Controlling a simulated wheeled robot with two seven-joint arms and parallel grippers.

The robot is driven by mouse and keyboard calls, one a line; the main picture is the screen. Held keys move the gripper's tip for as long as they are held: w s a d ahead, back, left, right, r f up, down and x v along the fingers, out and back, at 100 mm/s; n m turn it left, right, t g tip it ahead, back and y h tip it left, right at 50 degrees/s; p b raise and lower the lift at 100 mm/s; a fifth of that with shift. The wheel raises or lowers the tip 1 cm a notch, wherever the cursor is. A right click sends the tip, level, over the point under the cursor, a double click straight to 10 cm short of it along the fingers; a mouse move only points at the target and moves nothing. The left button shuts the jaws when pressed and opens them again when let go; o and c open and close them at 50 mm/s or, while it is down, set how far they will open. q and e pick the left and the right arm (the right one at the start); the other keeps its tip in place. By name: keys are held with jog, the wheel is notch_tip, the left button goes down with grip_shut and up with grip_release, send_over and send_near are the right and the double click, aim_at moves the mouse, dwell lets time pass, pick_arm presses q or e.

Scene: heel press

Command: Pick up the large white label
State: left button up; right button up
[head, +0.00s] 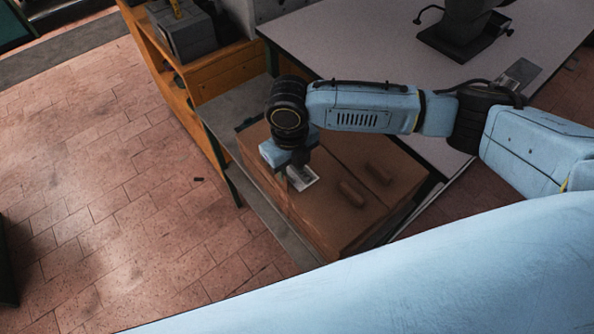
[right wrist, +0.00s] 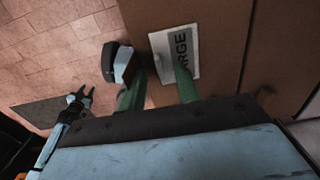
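The large white label (head: 303,177) lies near the left edge of the brown cardboard box (head: 335,160). In the right wrist view the label (right wrist: 178,52) shows dark letters, partly hidden, ending in "ARGE". My right gripper (head: 290,160) is over the box, just beside the label and partly covering it. In the right wrist view its two green fingers (right wrist: 160,86) stand apart with nothing between them. The label is beyond the fingertips; contact cannot be told. What looks like my left gripper (right wrist: 80,97) shows far off at the left, its prongs apart. It is not in the head view.
The box stands on a grey low surface (head: 232,120) beside a white table (head: 345,45). Dark equipment (head: 465,38) stands on the table. An orange wooden shelf (head: 215,75) is at the upper left. The tiled floor (head: 110,180) at left is mostly clear.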

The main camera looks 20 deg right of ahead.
jog(key=shift+f, duration=0.8)
jog(key=shift+a, duration=0.1)
jog(key=shift+c, duration=0.4)
grip_shut()
